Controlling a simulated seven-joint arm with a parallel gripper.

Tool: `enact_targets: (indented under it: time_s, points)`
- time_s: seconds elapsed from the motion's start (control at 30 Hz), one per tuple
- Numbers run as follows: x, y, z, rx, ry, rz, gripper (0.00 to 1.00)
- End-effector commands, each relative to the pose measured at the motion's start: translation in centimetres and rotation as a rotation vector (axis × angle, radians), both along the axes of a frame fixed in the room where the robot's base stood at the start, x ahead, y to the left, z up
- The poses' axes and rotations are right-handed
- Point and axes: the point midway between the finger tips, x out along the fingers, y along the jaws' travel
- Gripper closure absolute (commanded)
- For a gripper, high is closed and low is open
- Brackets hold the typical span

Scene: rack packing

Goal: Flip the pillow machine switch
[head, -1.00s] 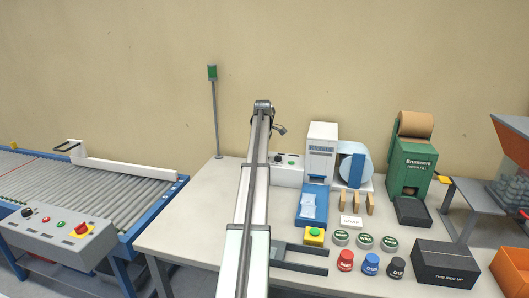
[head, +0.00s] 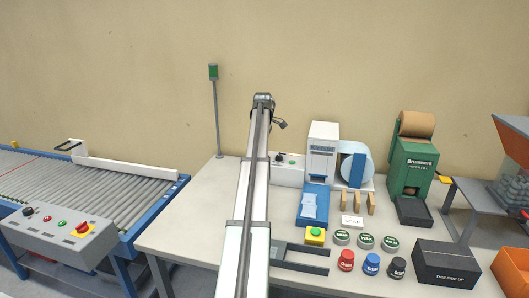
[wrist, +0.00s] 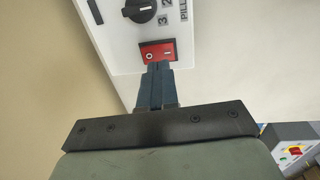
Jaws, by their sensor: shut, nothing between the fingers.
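The pillow machine switch (wrist: 158,47) is a red rocker on a white panel (wrist: 122,55) in the wrist view, marked with a circle at left and a bar at right. My gripper (wrist: 158,68) is shut and empty, its blue fingertips at the rocker's lower edge. I cannot tell whether they touch it. A black knob (wrist: 139,10) and partly cut-off lettering lie above the rocker. In the head view the white control box (head: 286,178) is left of the white pillow machine (head: 321,145) with its blue film roll (head: 357,165). My arm hides the fingers and switch there.
A green paper-fill machine (head: 411,168) stands right of the pillow machine. Jars, tins, a soap box (head: 352,220) and a black carton (head: 446,265) sit at the table's front right. A green-topped pole (head: 213,72) stands behind. The table's left part (head: 190,225) is clear.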

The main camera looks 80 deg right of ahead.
Motion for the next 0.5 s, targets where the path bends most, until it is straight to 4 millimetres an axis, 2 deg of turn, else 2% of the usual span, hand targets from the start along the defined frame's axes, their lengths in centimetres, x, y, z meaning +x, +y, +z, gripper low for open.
enact_targets:
  time_s: [0.03, 0.2, 0.5]
  points:
    - [0.0, 0.1, 1.2, -0.002, 0.000, 0.000, 1.00]
    - [0.0, 0.5, 4.6, -0.002, 0.000, 0.000, 1.00]
    - [0.0, 1.1, 9.2, -0.001, 0.000, 0.000, 1.00]
